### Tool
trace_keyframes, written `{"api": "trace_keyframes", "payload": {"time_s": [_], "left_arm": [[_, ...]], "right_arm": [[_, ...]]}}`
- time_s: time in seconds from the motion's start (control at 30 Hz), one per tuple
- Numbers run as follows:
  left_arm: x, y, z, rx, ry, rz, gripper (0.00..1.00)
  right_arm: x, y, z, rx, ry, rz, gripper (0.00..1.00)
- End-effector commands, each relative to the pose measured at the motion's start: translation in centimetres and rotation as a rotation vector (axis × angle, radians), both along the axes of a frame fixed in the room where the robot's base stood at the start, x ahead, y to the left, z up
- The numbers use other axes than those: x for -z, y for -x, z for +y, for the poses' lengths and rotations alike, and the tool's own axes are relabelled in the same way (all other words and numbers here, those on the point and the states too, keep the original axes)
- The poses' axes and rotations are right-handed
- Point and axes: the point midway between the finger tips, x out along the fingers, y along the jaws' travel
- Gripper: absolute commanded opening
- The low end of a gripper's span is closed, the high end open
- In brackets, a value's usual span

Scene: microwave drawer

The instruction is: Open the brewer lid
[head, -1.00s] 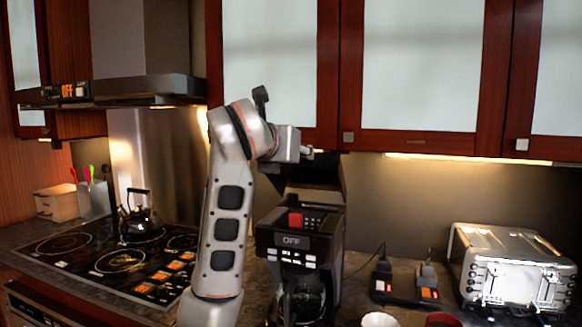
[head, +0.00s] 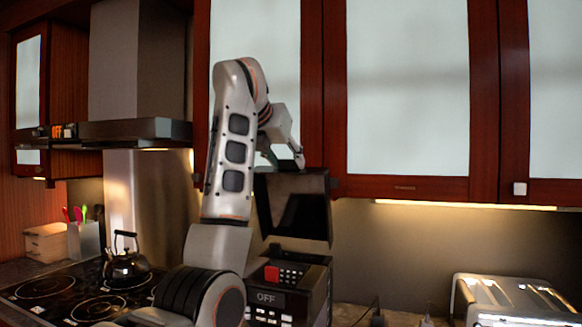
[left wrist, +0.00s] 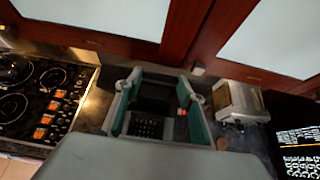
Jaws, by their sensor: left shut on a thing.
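The black coffee brewer (head: 285,283) stands on the counter, with an OFF display, a red button and a keypad. Its dark lid (head: 300,208) is raised above the body, in front of the wall cabinets. My left gripper (head: 288,157) is at the top edge of the lid. In the left wrist view, the two teal fingers of the gripper (left wrist: 158,92) stand apart on either side of the dark lid, and the brewer's keypad (left wrist: 145,127) shows below. The exact contact is hard to see. My right gripper is not in view.
Wall cabinets (head: 408,95) are close behind and above the lid. A stove with a kettle (head: 125,262) is on the left under a hood (head: 130,132). A silver toaster (head: 512,300) stands on the right.

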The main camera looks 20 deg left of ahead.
Motion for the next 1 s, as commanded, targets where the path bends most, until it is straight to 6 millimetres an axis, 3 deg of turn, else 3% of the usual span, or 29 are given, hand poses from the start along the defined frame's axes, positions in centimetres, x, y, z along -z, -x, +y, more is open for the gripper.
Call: {"api": "trace_keyframes", "payload": {"time_s": [0.6,0.63,0.7,1.0], "left_arm": [[-0.66,0.05,0.46,0.001,-0.001,-0.007,0.00],[-0.66,0.05,0.46,0.001,-0.001,-0.007,0.41],[-0.63,0.05,0.46,0.001,-0.002,-0.006,0.56],[-0.47,0.00,0.47,0.001,-0.001,-0.003,0.56]], "right_arm": [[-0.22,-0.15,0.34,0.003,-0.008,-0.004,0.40],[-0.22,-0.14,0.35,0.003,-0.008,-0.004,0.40],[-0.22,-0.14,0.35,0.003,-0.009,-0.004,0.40],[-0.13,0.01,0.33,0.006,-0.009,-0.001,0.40]]}}
